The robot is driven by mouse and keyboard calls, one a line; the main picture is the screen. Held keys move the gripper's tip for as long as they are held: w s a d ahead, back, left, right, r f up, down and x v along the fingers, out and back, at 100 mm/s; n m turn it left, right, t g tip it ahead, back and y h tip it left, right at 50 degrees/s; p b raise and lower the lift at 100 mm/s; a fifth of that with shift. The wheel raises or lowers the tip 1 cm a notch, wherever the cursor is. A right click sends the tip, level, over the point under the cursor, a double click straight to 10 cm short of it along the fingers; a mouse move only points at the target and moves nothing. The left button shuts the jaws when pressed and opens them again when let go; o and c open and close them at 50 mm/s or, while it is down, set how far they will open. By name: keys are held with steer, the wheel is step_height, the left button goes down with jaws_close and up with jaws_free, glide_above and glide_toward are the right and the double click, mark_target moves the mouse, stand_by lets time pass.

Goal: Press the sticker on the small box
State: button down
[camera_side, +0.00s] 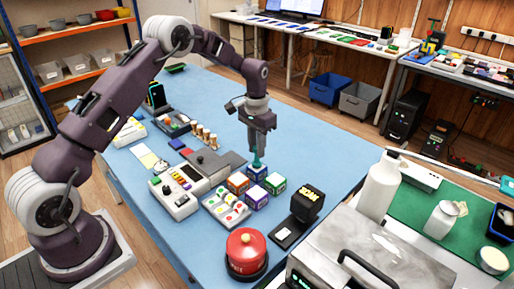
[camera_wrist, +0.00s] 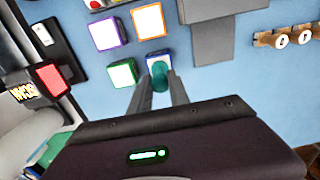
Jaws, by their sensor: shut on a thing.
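My gripper (camera_side: 257,153) points down over a group of small boxes. It is shut on a teal rounded tool (camera_wrist: 160,76), whose lower end is at the top of the blue small box (camera_side: 257,172). I cannot tell whether they touch. In the wrist view the blue box (camera_wrist: 152,58) has a white top, partly hidden by the tool; no sticker can be made out on it. Beside it stand an orange box (camera_side: 237,184), a green box (camera_side: 274,183) and a purple box (camera_side: 256,198), all with pale tops.
A white tray with coloured dots (camera_side: 222,212) lies in front of the boxes. A grey keypad device (camera_side: 175,195) is to the left, several wooden-handled stamps (camera_side: 205,137) behind.

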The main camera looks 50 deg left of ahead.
steer(key=shift+r, duration=3.3)
